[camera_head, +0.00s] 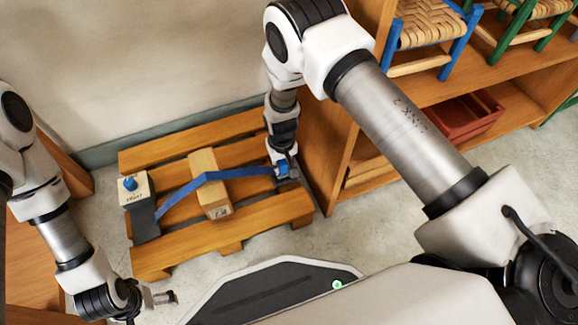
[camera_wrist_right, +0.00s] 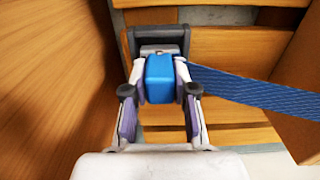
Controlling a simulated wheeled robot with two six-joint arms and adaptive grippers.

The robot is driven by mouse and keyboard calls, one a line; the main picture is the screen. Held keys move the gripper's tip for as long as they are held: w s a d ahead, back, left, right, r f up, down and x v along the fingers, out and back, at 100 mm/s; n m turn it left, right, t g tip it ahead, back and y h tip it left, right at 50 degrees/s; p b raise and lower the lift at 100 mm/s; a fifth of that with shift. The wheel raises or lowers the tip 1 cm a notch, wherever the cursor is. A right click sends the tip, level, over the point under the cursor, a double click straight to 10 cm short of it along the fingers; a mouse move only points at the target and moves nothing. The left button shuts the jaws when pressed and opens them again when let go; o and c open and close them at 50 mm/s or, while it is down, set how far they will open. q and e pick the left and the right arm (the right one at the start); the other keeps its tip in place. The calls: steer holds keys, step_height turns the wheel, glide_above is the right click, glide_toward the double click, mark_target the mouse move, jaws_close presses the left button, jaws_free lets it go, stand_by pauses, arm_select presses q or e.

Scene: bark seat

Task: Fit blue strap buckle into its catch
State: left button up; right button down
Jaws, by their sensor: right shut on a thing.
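The blue buckle (camera_wrist_right: 160,80) sits between the fingers of my right gripper (camera_wrist_right: 160,92), which is shut on it. In the head view this gripper (camera_head: 281,165) is low at the pallet's right side. The dark grey catch (camera_wrist_right: 130,45) lies just beyond the buckle; a pale metal part shows between them. I cannot tell whether the buckle is inside the catch. The blue strap (camera_head: 180,191) runs from a dark plate (camera_head: 145,224) at left, over a wooden block (camera_head: 205,170), to the buckle. My left gripper (camera_head: 166,297) is at the lower left, away from the strap; its opening is unclear.
The strap and block lie on a slatted wooden pallet (camera_head: 180,254). A pale box with a blue knob (camera_head: 136,188) stands at its left. A wooden shelf (camera_head: 324,145) rises close to the right gripper, with a red crate (camera_head: 470,115) and woven stools (camera_head: 427,25).

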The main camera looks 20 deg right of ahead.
mark_target(282, 163)
step_height(282, 163, down, 2)
steer(key=shift+f+b, duration=0.1)
steer(key=shift+b, duration=0.2)
steer(key=shift+r, duration=0.35)
steer(key=shift+f, duration=0.35)
steer(key=c, duration=0.9)
jaws_free()
steer(key=shift+c, duration=0.2)
arm_select(q)
steer(key=shift+d+f, duration=0.2)
steer(key=shift+f, duration=0.75)
arm_select(e)
steer(key=shift+r, duration=0.1)
step_height(282, 163, up, 13)
steer(key=p, duration=0.8)
steer(key=shift+f, duration=0.2)
arm_select(q)
step_height(282, 163, up, 8)
steer(key=shift+s+f, duration=0.1)
steer(key=shift+s, duration=0.05)
arm_select(e)
steer(key=shift+f, duration=0.1)
